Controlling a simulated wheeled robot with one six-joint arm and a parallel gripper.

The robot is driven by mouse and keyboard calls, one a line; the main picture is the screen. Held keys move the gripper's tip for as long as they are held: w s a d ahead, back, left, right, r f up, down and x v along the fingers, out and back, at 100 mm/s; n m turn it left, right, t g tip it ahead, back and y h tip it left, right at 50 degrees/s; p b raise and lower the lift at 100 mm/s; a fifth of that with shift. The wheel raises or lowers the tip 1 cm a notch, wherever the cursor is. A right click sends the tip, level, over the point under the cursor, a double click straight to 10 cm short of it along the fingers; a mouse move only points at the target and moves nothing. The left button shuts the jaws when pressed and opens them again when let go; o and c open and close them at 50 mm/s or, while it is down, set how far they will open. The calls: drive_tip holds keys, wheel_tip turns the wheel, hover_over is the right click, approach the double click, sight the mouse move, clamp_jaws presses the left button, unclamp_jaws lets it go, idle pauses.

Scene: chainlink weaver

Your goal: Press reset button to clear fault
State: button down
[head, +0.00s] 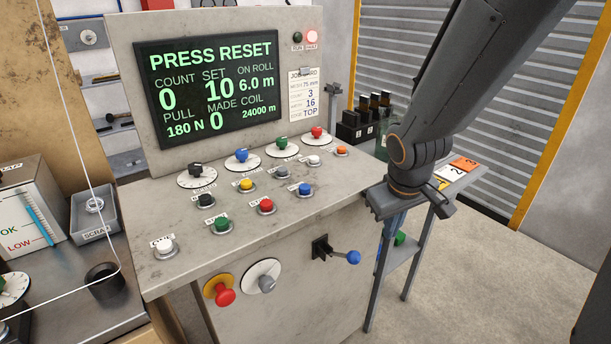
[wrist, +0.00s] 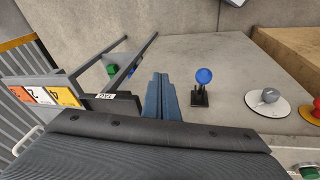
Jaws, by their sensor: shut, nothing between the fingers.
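My gripper (head: 384,250) hangs pointing down, just right of the console and apart from the buttons. Its blue fingers (wrist: 161,97) are shut and empty in the wrist view.
A blue-knobbed lever (head: 346,256), a grey knob (head: 266,284) and a red mushroom button (head: 224,293) stick out from the console's front. Four-knob dials line the panel's back. A side table (head: 455,187) with numbered cards stands right; a bench (head: 60,290) stands left.

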drive_tip(key=w+a+r+n+t+p, duration=0.2)
drive_tip(key=w+r+n+p, duration=0.2)
drive_tip(key=w+r, duration=0.25)
wheel_tip(320, 180, up, 9)
drive_tip(key=n+t+y+p, duration=0.1)
drive_tip(key=n+y+p, duration=0.7)
drive_tip(key=n+p, duration=0.15)
hover_over(309, 188)
drive_tip(key=shift+n, duration=0.45)
drive_tip(key=shift+f, duration=0.15)
wheel_tip(309, 188, down, 6)
drive_tip(key=b, duration=0.7)
drive_tip(key=shift+w+b, duration=0.1)
drive_tip(key=shift+b, duration=0.2)
drive_tip(key=shift+f+b, duration=1.15)
drive_tip(key=shift+f, duration=0.15)
drive_tip(key=shift+f, duration=0.1)
drive_tip(key=shift+f, duration=0.35)
